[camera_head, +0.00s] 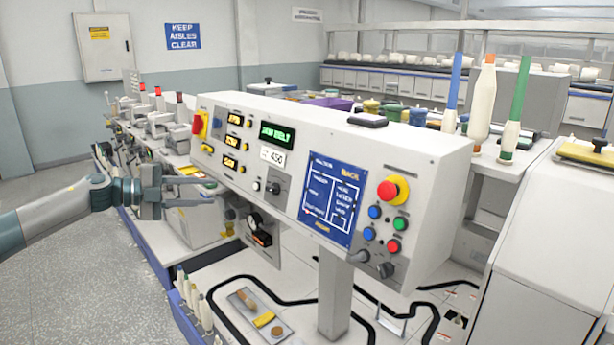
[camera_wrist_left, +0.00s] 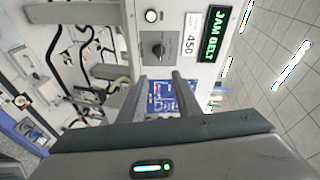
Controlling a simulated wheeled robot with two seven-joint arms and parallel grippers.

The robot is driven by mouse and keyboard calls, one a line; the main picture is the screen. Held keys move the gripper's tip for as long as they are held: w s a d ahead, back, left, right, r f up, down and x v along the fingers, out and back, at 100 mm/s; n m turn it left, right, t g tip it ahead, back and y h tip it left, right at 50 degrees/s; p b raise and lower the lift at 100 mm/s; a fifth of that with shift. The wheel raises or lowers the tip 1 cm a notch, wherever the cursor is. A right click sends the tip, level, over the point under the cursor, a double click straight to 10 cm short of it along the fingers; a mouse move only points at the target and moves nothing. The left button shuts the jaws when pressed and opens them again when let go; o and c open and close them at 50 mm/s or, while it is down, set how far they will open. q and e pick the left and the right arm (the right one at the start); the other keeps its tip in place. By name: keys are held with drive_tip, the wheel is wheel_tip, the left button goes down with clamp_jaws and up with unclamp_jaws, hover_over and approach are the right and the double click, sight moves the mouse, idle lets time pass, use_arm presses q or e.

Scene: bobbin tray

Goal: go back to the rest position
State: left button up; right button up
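My left gripper (camera_head: 214,191) reaches in from the left in the head view, in front of the left part of the white control panel (camera_head: 290,170). Its two fingers are apart with nothing between them. In the left wrist view the fingers of my left gripper (camera_wrist_left: 160,82) also stand apart. Beyond them show the black selector knob (camera_wrist_left: 158,49), the "450" label (camera_wrist_left: 191,46) and the green "JAM BELT" display (camera_wrist_left: 216,48). I cannot tell whether the fingers touch the panel. My right gripper is in neither view.
A small tray (camera_head: 240,303) with a few small items lies below the panel. A grey post (camera_head: 333,295) holds the panel up. Tall cones, blue (camera_head: 454,85) and green (camera_head: 519,88), stand behind it. The floor (camera_head: 80,270) at the left is clear.

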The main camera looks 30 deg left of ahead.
use_arm(q)
drive_tip(key=shift+f, duration=0.1)
